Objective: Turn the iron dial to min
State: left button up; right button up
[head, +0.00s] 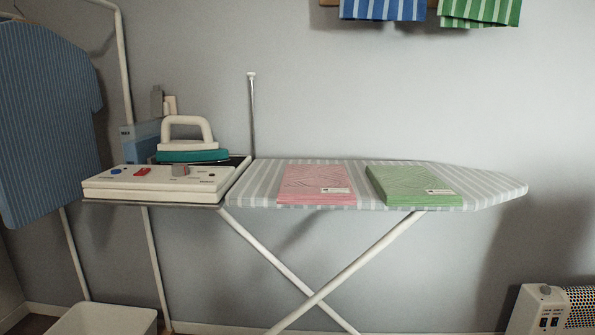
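A white iron station (148,188) sits on the left end of the ironing board. On its sloped top I see a grey dial (180,170) with a reddish mark, to the right of the middle. The markings around the dial are too small to read, so I cannot tell its setting. The iron (190,141), with a white handle and teal body, rests behind the dial on a dark plate. Neither of my grippers shows in the head view.
The striped ironing board (480,187) carries a folded pink cloth (314,184) and a folded green cloth (410,184). A thin upright rod (252,115) stands behind the station. A blue shirt (45,115) hangs left. A white bin (103,320) and heater (550,308) stand low.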

aim_at(177, 169)
jog(key=i+j+u, duration=0.1)
jog(key=u, duration=0.3)
jog(key=i+u, duration=0.1)
jog(key=u, duration=0.3)
jog(key=i+j+u, duration=0.1)
jog(key=u, duration=0.35)
jog(key=i+u, duration=0.1)
jog(key=u, duration=0.3)
jog(key=i, duration=0.3)
jog(key=l, duration=0.05)
